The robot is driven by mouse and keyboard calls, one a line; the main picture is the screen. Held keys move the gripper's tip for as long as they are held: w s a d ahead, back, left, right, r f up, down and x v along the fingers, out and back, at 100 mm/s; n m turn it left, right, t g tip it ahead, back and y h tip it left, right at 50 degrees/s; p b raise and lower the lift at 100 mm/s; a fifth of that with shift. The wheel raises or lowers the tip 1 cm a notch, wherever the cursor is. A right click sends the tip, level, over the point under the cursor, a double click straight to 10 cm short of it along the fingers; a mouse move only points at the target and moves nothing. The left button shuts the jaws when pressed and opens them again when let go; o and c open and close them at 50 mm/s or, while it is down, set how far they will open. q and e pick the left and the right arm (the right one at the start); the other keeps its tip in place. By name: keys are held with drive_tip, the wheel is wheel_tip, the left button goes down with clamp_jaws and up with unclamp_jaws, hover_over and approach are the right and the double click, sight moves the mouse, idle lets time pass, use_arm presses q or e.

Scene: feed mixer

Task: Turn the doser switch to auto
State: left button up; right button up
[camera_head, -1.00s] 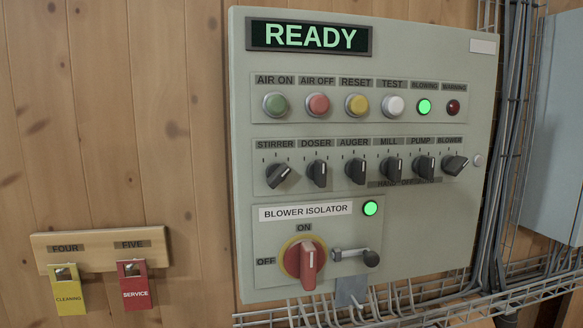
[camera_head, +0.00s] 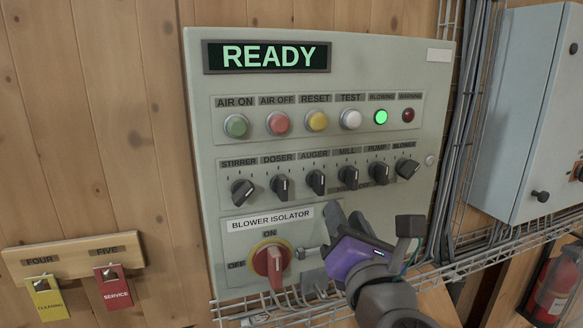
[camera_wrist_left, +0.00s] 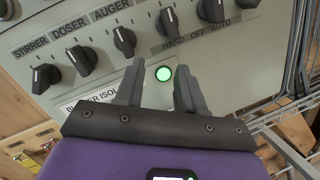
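The doser switch (camera_head: 280,186) is a black rotary knob, second from the left in the panel's lower row, under the DOSER label. Its pale mark points roughly straight up in the head view. In the left wrist view the doser switch (camera_wrist_left: 82,60) is at the upper left, apart from the fingers. My left gripper (camera_head: 345,215) is purple with grey fingers, below and right of the doser switch, in front of the panel. In the wrist view its fingers (camera_wrist_left: 158,85) are spread with nothing between them; a green lamp shows behind the gap. My right gripper is not in view.
The stirrer switch (camera_head: 243,192) and auger switch (camera_head: 316,182) flank the doser switch closely. The red blower isolator (camera_head: 273,262) is below. A wire cable tray (camera_head: 250,307) runs under the panel, and a grey cabinet (camera_head: 525,110) stands right.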

sight(285, 189)
use_arm(q)
drive_tip(key=s+a+r+n+g+y+p, duration=0.2)
drive_tip(key=s+a+r+n+y, duration=0.25)
drive_tip(key=s+a+n, duration=0.35)
drive_tip(key=shift+n+h, duration=0.3)
drive_tip(key=shift+h, duration=0.05)
drive_tip(key=x, duration=0.3)
drive_tip(key=d+p+x, duration=0.1)
drive_tip(key=x, duration=0.5)
drive_tip(key=shift+w+d+f, duration=0.1)
drive_tip(key=shift+w+d, duration=0.15)
drive_tip(key=shift+w, duration=0.1)
clamp_jaws()
